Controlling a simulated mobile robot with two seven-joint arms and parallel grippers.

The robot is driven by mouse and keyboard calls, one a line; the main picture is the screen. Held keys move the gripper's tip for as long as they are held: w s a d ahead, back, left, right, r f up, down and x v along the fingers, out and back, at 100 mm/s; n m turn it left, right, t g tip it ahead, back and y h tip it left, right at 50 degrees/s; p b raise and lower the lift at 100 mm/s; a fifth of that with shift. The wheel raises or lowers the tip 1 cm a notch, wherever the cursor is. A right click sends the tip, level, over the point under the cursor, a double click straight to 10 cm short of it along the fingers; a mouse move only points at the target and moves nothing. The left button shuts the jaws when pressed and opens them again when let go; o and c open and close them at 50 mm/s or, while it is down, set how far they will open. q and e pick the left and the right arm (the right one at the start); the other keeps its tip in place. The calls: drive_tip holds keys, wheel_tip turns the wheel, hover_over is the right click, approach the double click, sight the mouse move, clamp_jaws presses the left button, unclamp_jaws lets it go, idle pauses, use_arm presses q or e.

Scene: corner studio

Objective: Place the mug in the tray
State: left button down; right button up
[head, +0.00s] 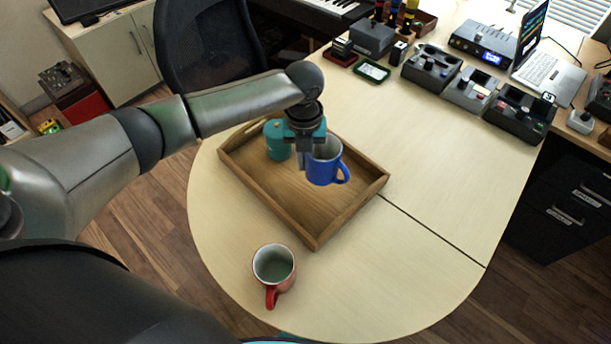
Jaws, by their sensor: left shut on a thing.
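A blue mug (324,163) is in my left gripper (307,150), which is shut on it by its near-left side. Its handle points right. The mug is over the wooden tray (316,240); I cannot tell whether its base touches the tray floor. My right gripper is not in view.
The pale table (420,250) is clear to the right of the tray. Several black devices (431,68) and a laptop (549,73) stand along the back. A black office chair (205,45) is behind the tray, beyond the table edge.

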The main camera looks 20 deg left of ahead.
use_arm(q)
drive_tip(key=shift+f+b, duration=0.65)
drive_tip(key=shift+f, duration=1.95)
drive_tip(key=shift+f, duration=0.15)
drive_tip(key=c, duration=1)
unclamp_jaws()
wheel_tip(320, 180, up, 12)
drive_tip(key=p, duration=0.3)
drive_tip(key=shift+a+r, duration=0.15)
drive_tip(key=shift+r, duration=0.05)
